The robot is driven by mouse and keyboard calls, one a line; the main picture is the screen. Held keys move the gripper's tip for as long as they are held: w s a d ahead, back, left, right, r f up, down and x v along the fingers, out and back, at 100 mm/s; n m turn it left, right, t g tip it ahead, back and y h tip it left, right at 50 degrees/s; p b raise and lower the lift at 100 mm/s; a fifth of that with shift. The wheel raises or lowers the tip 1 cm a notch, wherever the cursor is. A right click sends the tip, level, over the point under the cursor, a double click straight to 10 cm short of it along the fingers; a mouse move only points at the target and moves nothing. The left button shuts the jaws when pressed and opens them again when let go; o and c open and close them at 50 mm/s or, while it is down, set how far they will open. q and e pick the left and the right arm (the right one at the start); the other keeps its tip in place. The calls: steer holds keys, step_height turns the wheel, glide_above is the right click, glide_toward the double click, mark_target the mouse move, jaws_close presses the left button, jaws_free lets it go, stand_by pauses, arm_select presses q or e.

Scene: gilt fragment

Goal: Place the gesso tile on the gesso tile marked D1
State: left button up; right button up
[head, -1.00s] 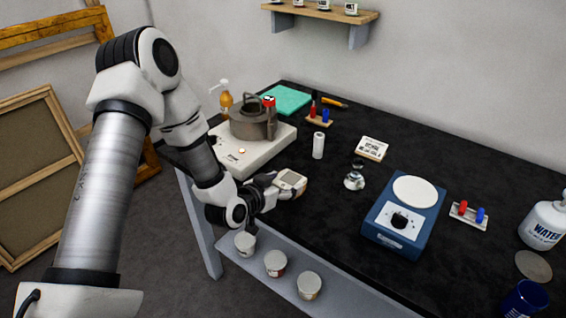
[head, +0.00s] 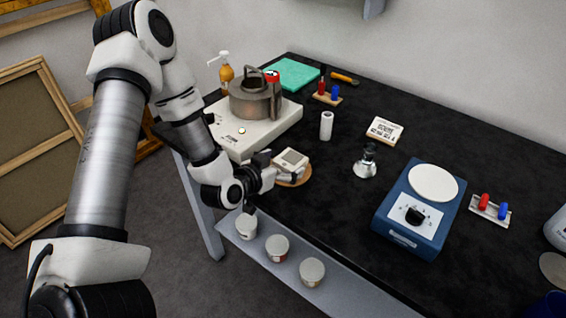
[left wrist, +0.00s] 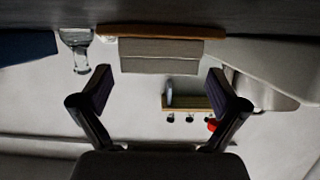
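A pale tile (head: 291,160) with a grey panel on top sits on a round wooden board (head: 304,179) at the table's near left edge. My left gripper (head: 277,169) is beside it, with its fingers close to the tile. In the left wrist view the gripper (left wrist: 160,77) is open; a grey block-like face, likely this tile (left wrist: 161,56), is just beyond the fingertips, with nothing between them. A second white tile with dark print (head: 385,130) lies further back, right of centre. I cannot read the mark on either tile. My right gripper is out of view.
A pale hotplate (head: 225,137) with a metal pot (head: 250,98) stands behind the gripper. A white cylinder (head: 326,126), a small glass bottle (head: 366,165) and a blue device with a round white plate (head: 433,182) stand to the right. Black tabletop is clear between them.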

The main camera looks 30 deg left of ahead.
arm_select(q)
steer(key=shift+w+f, duration=0.1)
steer(key=p+v, duration=0.1)
steer(key=v, duration=0.5)
steer(key=p+v, duration=0.2)
steer(key=p, duration=0.1)
steer(key=p+v, duration=0.3)
steer(key=p, duration=0.1)
steer(key=shift+r, duration=0.4)
steer(key=s+d+f+g, duration=0.4)
steer(key=s+f+g, duration=0.3)
steer(key=s+f, duration=0.1)
steer(key=s+d+f+n+g, duration=0.1)
steer(key=s+d+f+g, duration=0.4)
steer(key=s+f+g, duration=0.2)
steer(key=s+f, duration=0.2)
steer(key=s, duration=0.1)
steer(key=shift+f+y+p, duration=0.25)
steer(key=shift+y+p, duration=0.1)
steer(key=shift+y, duration=0.05)
